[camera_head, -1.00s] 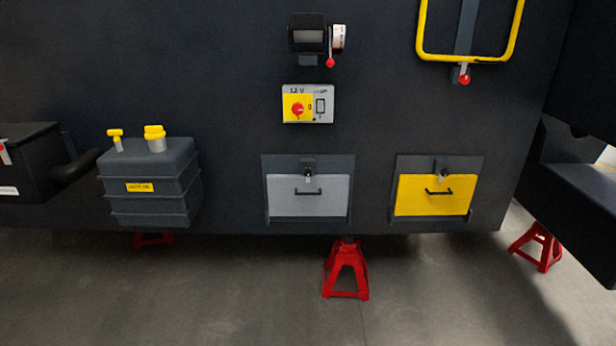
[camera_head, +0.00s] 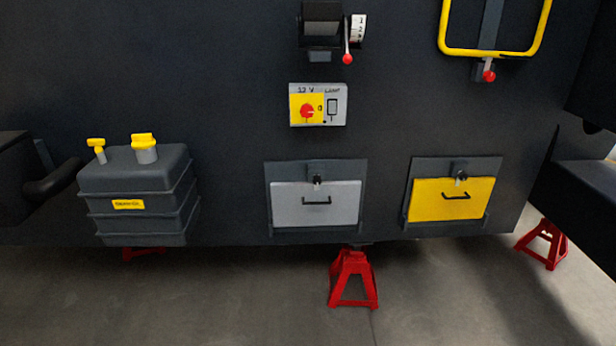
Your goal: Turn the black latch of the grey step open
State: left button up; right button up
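The grey step (camera_head: 290,209) is a light grey panel in a dark frame, low on the dark chassis wall near the middle of the head view. It has a black bar handle (camera_head: 316,203) across its face. The small black latch (camera_head: 317,180) sits at the panel's top edge, in the middle, with a pale part below it. The latch is too small to tell its exact turn. The panel stands flat in its frame. Neither of my grippers shows in the head view.
A yellow step (camera_head: 430,207) with its own latch is to the right. A switch box (camera_head: 338,119) and a red-knobbed lever (camera_head: 347,58) are above. A grey tank (camera_head: 150,180) is at left. A red stand (camera_head: 352,265) is below the chassis. Floor in front is clear.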

aim_at(317, 180)
jog(key=i+j, duration=0.8)
jog(key=i+j+z, duration=0.1)
jog(key=i+j, duration=0.7)
